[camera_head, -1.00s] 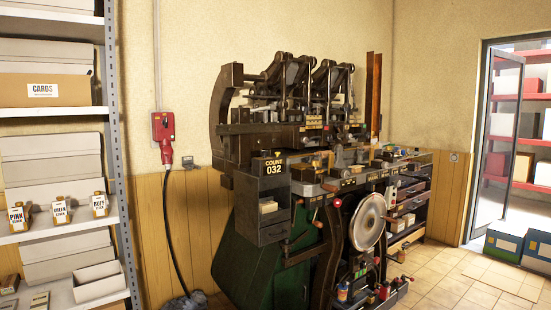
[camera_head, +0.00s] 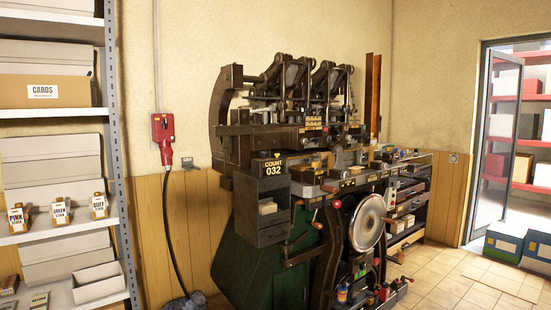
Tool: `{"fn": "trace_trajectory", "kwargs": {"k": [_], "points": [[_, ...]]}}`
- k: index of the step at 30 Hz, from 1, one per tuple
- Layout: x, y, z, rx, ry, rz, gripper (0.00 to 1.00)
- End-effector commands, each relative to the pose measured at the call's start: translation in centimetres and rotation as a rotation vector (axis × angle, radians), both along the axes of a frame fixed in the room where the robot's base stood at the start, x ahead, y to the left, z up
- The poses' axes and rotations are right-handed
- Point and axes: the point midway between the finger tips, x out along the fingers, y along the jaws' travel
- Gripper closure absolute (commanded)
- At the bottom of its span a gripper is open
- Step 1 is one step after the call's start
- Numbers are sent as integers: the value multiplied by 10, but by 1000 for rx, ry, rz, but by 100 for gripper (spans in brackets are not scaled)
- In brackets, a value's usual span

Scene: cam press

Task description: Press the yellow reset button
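The dark cam press (camera_head: 240,150) stands against the wall in the middle of the head view. Its front box reads "COUNT 032" (camera_head: 273,167). Small yellow marks show along the press's front rail, but they are too small to tell which, if any, is the yellow reset button. A large pale handwheel (camera_head: 367,223) and red-knobbed levers are on the press's front right. My gripper is not in view.
A shelf rack (camera_head: 119,150) with boxes stands close on the left. A red switch box (camera_head: 163,128) with a hanging cable is on the wall. Tiled floor (camera_head: 450,285) is open at the right front, near a doorway with blue and green boxes (camera_head: 504,243).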

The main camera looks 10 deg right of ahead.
Motion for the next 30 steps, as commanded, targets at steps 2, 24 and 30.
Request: {"fn": "trace_trajectory", "kwargs": {"k": [2, 24, 30], "points": [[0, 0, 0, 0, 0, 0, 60], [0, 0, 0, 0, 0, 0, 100], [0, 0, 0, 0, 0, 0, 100]]}}
